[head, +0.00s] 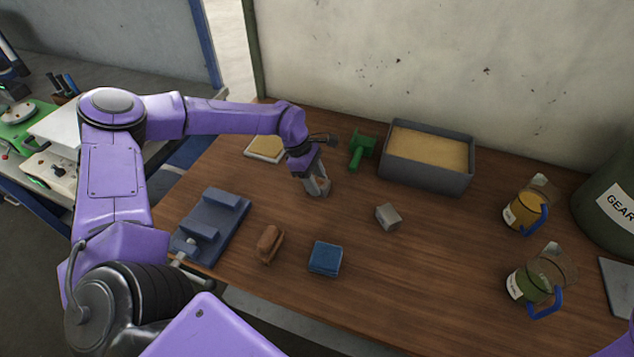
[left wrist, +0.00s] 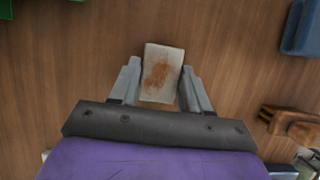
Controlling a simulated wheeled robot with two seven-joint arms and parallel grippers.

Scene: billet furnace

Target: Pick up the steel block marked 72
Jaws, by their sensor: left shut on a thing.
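My left gripper (head: 317,188) is low over the middle of the wooden table, pointing down. It is shut on a small grey steel block with a rusty orange patch on its face; this block (left wrist: 161,72) shows between the two fingers in the left wrist view. I cannot read any number on it. A second grey block (head: 388,216) sits on the table to the right of the gripper, and its marking is not legible either. My right gripper is not in view.
A sand-filled grey bin (head: 425,179) and a green tool (head: 361,150) stand behind. A blue block (head: 325,258), a brown brush-like object (head: 270,244) and a blue-grey fixture (head: 212,226) lie in front. Two jugs (head: 527,208) (head: 536,281) stand right. Bare wood lies between.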

